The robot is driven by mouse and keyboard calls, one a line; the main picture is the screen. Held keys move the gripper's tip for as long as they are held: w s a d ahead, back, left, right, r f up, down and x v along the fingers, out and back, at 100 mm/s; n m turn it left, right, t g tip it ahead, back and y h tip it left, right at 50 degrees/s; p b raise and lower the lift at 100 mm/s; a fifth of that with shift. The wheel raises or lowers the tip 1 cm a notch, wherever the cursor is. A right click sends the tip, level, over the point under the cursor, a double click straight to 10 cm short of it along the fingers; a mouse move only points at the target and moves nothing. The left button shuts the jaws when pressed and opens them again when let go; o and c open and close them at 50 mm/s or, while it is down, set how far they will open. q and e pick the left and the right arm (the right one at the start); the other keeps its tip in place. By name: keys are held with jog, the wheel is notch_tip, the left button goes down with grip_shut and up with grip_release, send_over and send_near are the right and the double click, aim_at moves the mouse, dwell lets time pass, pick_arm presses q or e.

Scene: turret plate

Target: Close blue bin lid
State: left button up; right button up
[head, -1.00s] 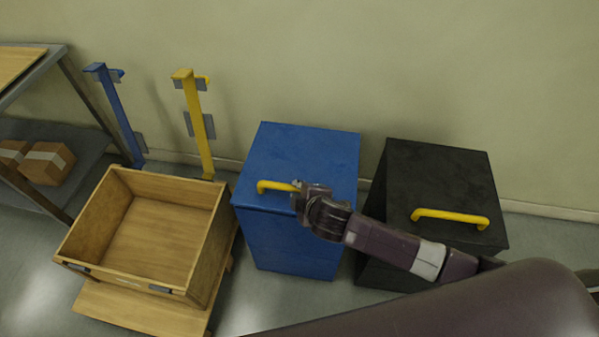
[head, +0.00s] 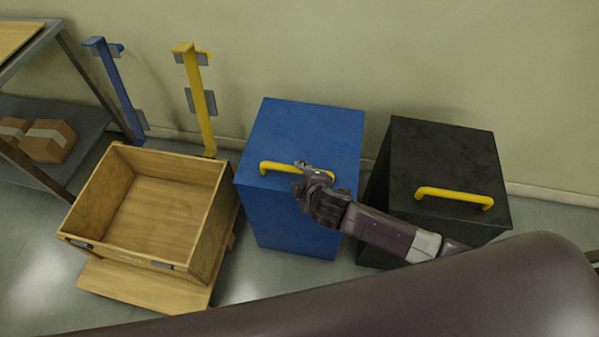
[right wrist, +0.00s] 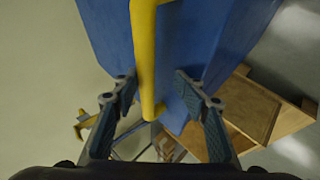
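The blue bin (head: 290,220) stands in the middle of the head view. Its blue lid (head: 310,130) lies flat on top and looks closed, with no gap that I can see. A yellow handle (head: 280,168) runs along the lid's front; it also shows in the right wrist view (right wrist: 145,50). My right gripper (head: 304,170) is at the handle's middle and partly covers it. In the right wrist view my right gripper (right wrist: 157,82) is open, with the handle between its spread fingers and space on both sides. My left gripper is not in view.
A black bin (head: 440,150) with a yellow handle (head: 455,197) stands close on the right. An open wooden crate (head: 205,225) stands on the left. Blue (head: 115,85) and yellow (head: 195,95) posts are behind it, near a shelf (head: 85,125). The wall is behind the bins.

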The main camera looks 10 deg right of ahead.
jog(key=shift+s+d+f, duration=0.1)
jog(key=shift+s+f, duration=0.3)
jog(key=shift+f, duration=0.05)
jog(key=v, duration=1.2)
jog(key=shift+w+r, duration=0.35)
